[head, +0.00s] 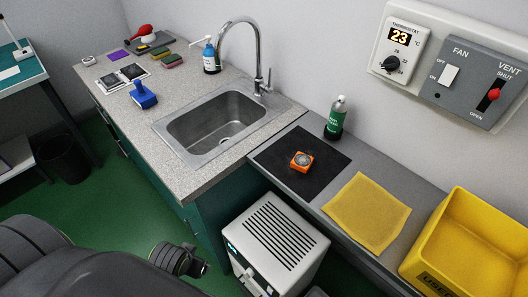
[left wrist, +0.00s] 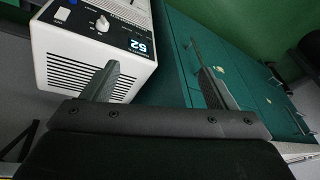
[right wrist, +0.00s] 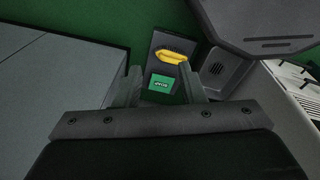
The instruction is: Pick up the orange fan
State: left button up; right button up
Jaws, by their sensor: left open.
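The orange fan (head: 302,161) is a small square block with a grey round centre. It lies on a black mat (head: 275,150) on the grey counter, right of the sink, in the head view. My left gripper (left wrist: 155,75) is open and empty in the left wrist view, pointing toward a white box unit and green cabinet fronts. My right gripper (right wrist: 160,80) has its fingers apart with nothing between them, above the floor area. Neither gripper is near the fan, and neither wrist view shows it.
A green bottle (head: 336,118) stands behind the fan. A yellow cloth (head: 366,212) and yellow bin (head: 437,232) lie to its right. The sink (head: 190,150) is left, at a higher counter. A white vented unit (head: 270,235) stands below in front.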

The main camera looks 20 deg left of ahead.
pick_arm(q)
jog(key=w+d+r+t+p, duration=0.2)
jog(key=w+d+r+p, duration=0.1)
jog(key=r, duration=0.7)
jog(key=m+t+h, duration=0.2)
jog(key=t+h, duration=0.1)
jog(key=t, duration=0.5)
send_near(302, 161)
jog(key=b+x, duration=0.2)
jog(key=b, duration=0.2)
jog(key=b+x, duration=0.2)
jog(key=b, duration=0.2)
jog(key=shift+w+a+f, duration=0.1)
jog(key=shift+a+f, duration=0.15)
jog(key=shift+f, duration=0.25)
jog(key=shift+w+b, duration=0.55)
jog(key=b+x, duration=0.2)
jog(key=b, duration=0.1)
jog(key=b+x, duration=0.1)
jog(key=shift+w+d+f, duration=0.15)
jog(key=shift+w+d, duration=0.1)
jog(key=shift+d, duration=0.05)
jog(key=shift+w+d+f+b, duration=0.1)
jog(key=shift+w+b, duration=0.55)
jog(key=shift+b, duration=0.2)
jog(key=shift+c, duration=0.4)
jog(key=c, duration=1)
